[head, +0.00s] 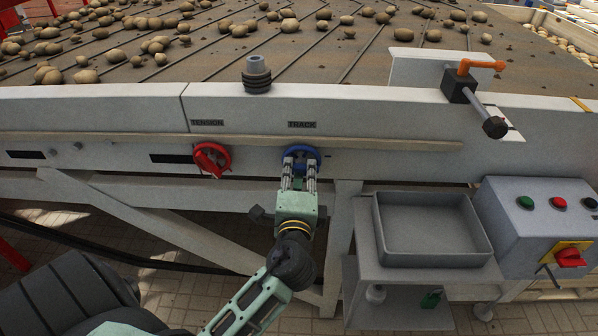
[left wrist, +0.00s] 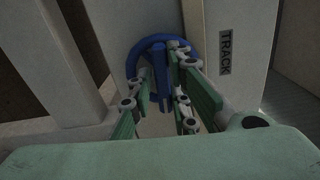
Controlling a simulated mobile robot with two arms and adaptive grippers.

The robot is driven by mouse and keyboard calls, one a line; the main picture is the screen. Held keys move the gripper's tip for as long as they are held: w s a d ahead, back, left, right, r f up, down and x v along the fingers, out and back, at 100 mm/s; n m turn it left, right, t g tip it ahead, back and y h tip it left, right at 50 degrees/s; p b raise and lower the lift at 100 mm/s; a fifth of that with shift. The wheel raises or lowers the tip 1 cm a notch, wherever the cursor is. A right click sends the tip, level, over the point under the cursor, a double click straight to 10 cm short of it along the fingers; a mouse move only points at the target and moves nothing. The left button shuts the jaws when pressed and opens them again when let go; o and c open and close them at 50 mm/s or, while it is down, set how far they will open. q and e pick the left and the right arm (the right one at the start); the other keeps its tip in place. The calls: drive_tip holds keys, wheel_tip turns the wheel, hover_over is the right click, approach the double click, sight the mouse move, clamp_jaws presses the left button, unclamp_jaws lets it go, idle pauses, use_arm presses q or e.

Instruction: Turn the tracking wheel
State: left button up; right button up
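The tracking wheel (head: 301,155) is a blue round knob with a raised bar, on the light grey side beam under the label TRACK. It also shows in the left wrist view (left wrist: 159,75), with its bar roughly upright in that picture. My left gripper (head: 299,168) is at the wheel, reaching up from below. In the left wrist view its fingers (left wrist: 160,82) lie on both sides of the blue bar, close against it. They hide part of the wheel. My right gripper is in neither view.
A red knob (head: 211,159) labelled TENSION is to the left on the same beam. A grey tray (head: 431,261) and a control box (head: 537,238) stand at the right. A belt (head: 340,66) with potatoes runs above.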

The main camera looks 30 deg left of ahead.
use_arm(q)
drive_tip(key=shift+r, duration=0.15)
clamp_jaws()
drive_tip(key=shift+n+b, duration=0.4)
drive_tip(key=shift+b, duration=0.05)
drive_tip(key=shift+r, duration=0.1)
drive_tip(key=o, duration=0.6)
unclamp_jaws()
drive_tip(key=shift+s+d, duration=0.2)
drive_tip(key=shift+s, duration=0.1)
drive_tip(key=v, duration=1.1)
drive_tip(key=shift+s, duration=0.2)
